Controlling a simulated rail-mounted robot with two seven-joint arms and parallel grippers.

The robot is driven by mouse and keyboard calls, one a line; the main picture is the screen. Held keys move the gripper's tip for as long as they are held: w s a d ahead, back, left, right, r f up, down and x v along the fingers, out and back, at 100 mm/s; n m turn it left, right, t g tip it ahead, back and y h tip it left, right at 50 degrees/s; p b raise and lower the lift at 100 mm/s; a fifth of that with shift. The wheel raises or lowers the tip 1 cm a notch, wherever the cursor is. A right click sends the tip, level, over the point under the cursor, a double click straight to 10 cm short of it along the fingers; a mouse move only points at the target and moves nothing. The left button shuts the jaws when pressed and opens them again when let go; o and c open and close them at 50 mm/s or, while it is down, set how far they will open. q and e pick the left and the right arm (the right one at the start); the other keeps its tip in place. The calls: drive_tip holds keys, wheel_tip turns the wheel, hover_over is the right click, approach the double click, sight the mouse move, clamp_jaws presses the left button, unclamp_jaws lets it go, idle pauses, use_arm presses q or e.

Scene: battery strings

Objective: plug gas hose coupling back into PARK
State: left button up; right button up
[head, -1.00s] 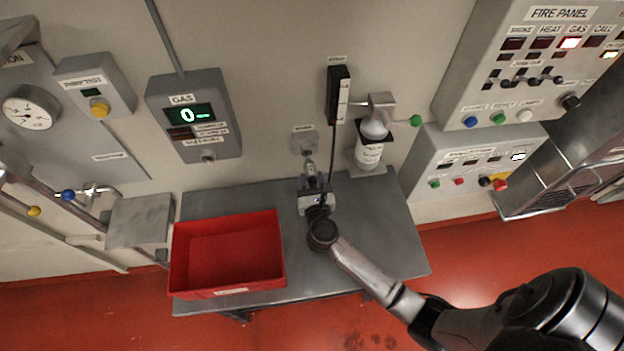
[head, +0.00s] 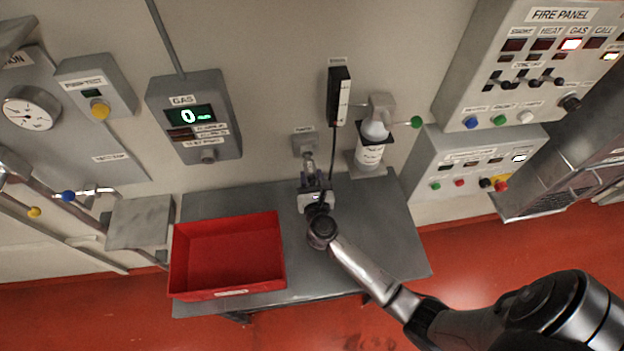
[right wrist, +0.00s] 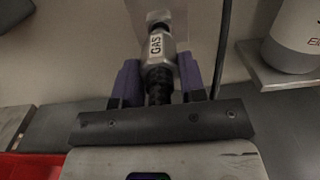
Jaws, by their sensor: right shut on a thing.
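The gas hose coupling (right wrist: 157,48) is a silver fitting marked GAS, with a ribbed black sleeve behind it. In the right wrist view it lies between the purple fingers of my right gripper (right wrist: 158,80), which is shut on it. In the head view my right gripper (head: 312,181) reaches toward the wall with the coupling (head: 309,161) pointing at a small grey wall socket (head: 305,142) under a small label I cannot read clearly. The coupling's tip is at or very near the socket; I cannot tell whether it is seated. My left gripper is not in view.
A red bin (head: 228,292) stands on the grey table (head: 375,225) left of my right arm. A white bottle in a wall holder (head: 371,145) is close to the right. A black wall unit (head: 339,95) has a cable hanging beside the gripper. The table's right part is clear.

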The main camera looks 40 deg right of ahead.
drive_tip(key=shift+w+d, duration=0.3)
drive_tip(key=shift+w, duration=0.15)
drive_tip(key=shift+w+d, duration=0.4)
drive_tip(key=shift+w, duration=0.2)
drive_tip(key=o, duration=1.2)
drive_tip(key=shift+s+a, duration=0.1)
drive_tip(key=shift+b+v, duration=1.15)
drive_tip(key=shift+v, duration=5.65)
